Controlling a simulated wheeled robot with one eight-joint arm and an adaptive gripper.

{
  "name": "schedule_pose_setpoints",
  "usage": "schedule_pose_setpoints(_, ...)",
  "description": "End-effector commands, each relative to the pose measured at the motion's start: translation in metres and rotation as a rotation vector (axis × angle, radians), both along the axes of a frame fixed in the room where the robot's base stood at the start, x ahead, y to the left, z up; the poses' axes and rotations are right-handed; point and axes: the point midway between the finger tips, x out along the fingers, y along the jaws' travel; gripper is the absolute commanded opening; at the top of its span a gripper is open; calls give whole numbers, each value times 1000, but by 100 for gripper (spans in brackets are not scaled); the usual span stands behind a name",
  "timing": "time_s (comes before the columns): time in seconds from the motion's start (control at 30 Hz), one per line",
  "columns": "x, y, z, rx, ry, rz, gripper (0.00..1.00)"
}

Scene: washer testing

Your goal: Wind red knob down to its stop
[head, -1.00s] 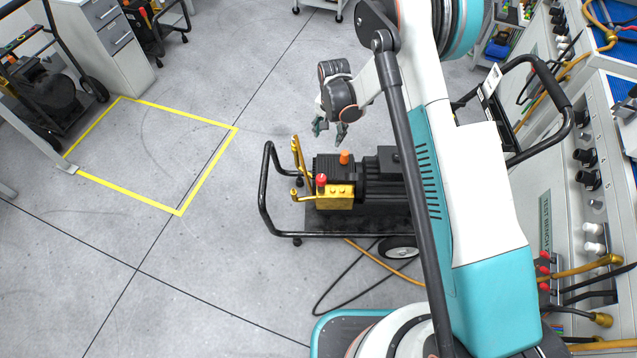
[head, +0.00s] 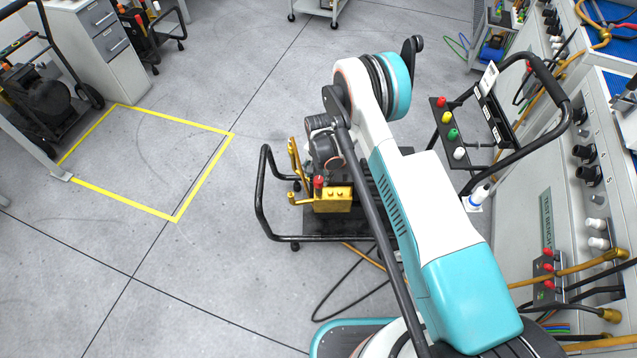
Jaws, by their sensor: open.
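The red knob (head: 319,182) stands upright on the yellow pump block (head: 334,203), at the front left of the black wheeled pump cart (head: 262,205). My gripper (head: 319,170) is over the pump, close above and behind the red knob in the picture. Its dark wrist shows, but its fingers are largely hidden or blend into the dark pump. I see nothing held in it. I cannot tell whether a finger touches the knob. The orange cap on the pump is hidden behind my arm.
Yellow pipes and a lever (head: 296,160) rise at the cart's left end. A panel of colored knobs (head: 447,128) and a black handle (head: 550,85) stand to the right. A test bench (head: 560,200) lines the right side. The yellow-marked floor square (head: 205,180) is empty.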

Motion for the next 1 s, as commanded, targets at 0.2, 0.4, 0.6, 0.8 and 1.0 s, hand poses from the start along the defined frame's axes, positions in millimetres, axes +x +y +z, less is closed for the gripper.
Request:
schedule_pose_setpoints(0.2,0,0,-34,0,0,0,54)
schedule_pose_setpoints(0.4,0,0,-45,0,0,0,54)
schedule_pose_setpoints(0.6,0,0,-45,0,0,0,54)
schedule_pose_setpoints(0.8,0,0,-45,0,0,0,27)
schedule_pose_setpoints(1.0,0,0,-45,0,0,0,10)
